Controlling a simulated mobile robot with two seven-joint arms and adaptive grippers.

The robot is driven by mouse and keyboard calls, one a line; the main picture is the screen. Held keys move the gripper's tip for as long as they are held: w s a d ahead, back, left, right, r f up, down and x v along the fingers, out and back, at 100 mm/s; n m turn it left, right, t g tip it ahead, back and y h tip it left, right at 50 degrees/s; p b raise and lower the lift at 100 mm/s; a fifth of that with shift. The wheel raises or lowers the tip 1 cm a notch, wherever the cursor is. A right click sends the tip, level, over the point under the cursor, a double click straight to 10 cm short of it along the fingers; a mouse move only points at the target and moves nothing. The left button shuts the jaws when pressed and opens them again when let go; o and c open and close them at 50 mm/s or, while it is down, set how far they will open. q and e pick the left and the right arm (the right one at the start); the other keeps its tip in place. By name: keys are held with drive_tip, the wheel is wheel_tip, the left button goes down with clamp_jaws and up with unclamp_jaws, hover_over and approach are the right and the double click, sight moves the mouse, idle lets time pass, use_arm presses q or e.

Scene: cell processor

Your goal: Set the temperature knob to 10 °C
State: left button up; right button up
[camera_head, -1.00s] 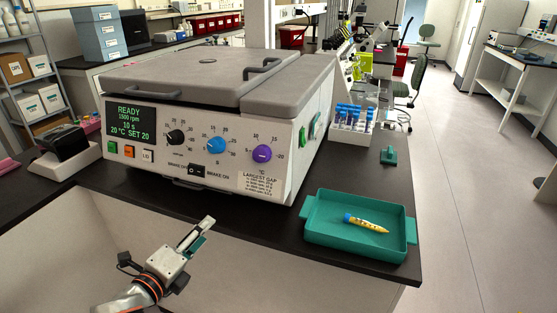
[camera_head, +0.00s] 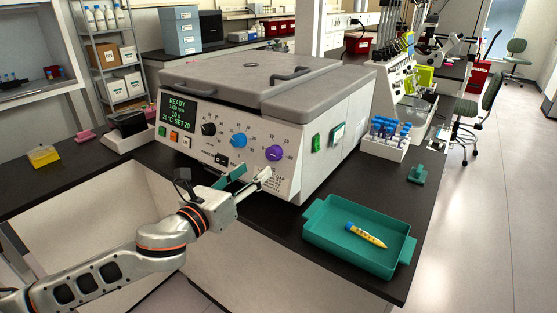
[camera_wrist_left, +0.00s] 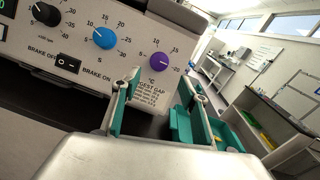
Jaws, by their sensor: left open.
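The purple temperature knob (camera_head: 275,153) is on the right of the centrifuge's front panel. It also shows in the left wrist view (camera_wrist_left: 161,63), above the °C mark, with numbers 5, 10, 15 and 20 around it. The display (camera_head: 177,113) reads READY and 20 °C SET 20. My left gripper (camera_head: 250,177) is open and empty, below and in front of the knob and apart from it. In the left wrist view its two green-padded fingers (camera_wrist_left: 160,90) spread below the knob. My right gripper is not in view.
A blue knob (camera_head: 237,142) and a black knob (camera_head: 208,129) sit left of the purple one. The brake switch (camera_wrist_left: 68,65) is below them. A green tray (camera_head: 330,246) with a yellow tube (camera_head: 366,236) lies on the bench at right. A tube rack (camera_head: 385,146) stands behind it.

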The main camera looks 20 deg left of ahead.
sight(270, 156)
use_arm(q)
drive_tip(key=shift+p+x, duration=0.5)
drive_tip(key=shift+x, duration=3.4)
drive_tip(key=shift+a, duration=0.1)
drive_tip(key=shift+c, duration=0.4)
drive_tip(key=c, duration=1)
